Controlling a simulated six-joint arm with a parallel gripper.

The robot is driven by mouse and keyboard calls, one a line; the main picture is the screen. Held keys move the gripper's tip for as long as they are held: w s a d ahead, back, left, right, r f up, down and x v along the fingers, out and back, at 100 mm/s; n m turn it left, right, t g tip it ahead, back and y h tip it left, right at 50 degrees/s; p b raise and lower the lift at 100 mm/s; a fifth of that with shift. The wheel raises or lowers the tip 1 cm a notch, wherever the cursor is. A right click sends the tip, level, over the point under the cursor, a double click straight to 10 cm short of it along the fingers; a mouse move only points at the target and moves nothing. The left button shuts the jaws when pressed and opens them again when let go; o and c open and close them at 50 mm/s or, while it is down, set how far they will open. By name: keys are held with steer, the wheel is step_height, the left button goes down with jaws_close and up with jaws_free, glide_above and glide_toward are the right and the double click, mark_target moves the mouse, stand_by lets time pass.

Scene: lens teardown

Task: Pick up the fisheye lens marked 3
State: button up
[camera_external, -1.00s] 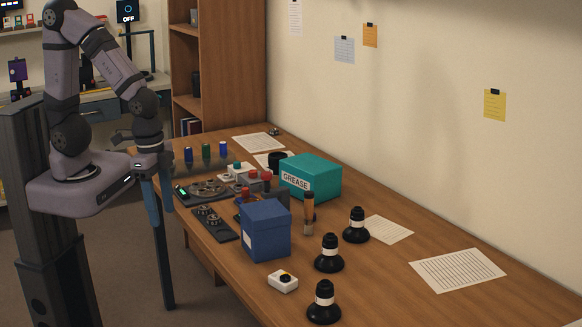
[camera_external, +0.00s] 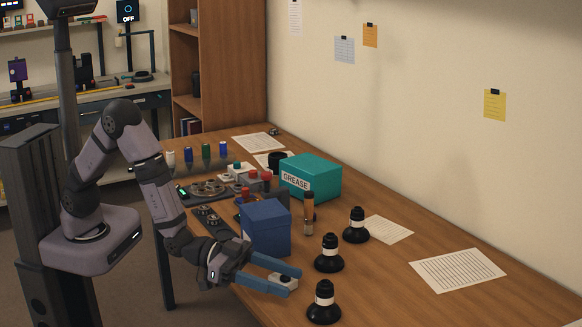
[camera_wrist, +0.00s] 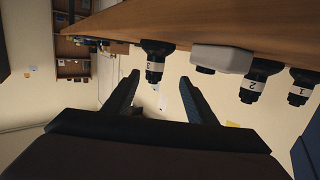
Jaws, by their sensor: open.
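The fisheye lens marked 3 (camera_wrist: 155,62) is a black lens with a white band and wide base. In the wrist view, which is upside down, it appears ahead between my fingertips and apart from them. It seems to be the nearest lens (camera_external: 324,303) in the external view, upright on the table. My gripper (camera_external: 291,281) is open and empty, pointing right near the table's front edge; its fingers also show in the wrist view (camera_wrist: 160,78). Lenses marked 2 (camera_wrist: 257,80) and 1 (camera_wrist: 302,86) stand to the right in the wrist view.
A white box with a black button (camera_wrist: 222,59) is close to my fingers, between lenses 3 and 2 in the wrist view. A blue box (camera_external: 265,228) stands just behind my gripper. A teal grease box (camera_external: 311,177) is farther back. The table's right part holds paper (camera_external: 458,270).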

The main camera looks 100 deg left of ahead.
mark_target(315, 304)
steer(key=shift+w+d+f+t+b, duration=0.25)
steer(key=shift+d+t+b, duration=0.2)
steer(key=shift+t, duration=0.25)
steer(key=shift+w+r, duration=0.1)
steer(key=shift+r, duration=0.25)
steer(key=shift+w+d+p, duration=0.15)
steer(key=shift+w+p, duration=0.1)
steer(key=shift+w, duration=0.95)
steer(key=shift+w+d+p, duration=0.2)
steer(key=shift+w+p, duration=0.1)
steer(key=shift+w, duration=0.9)
steer(key=shift+w+d+p, duration=0.15)
steer(key=shift+w+p, duration=0.1)
steer(key=shift+w, duration=0.95)
steer(key=c, duration=1.2)
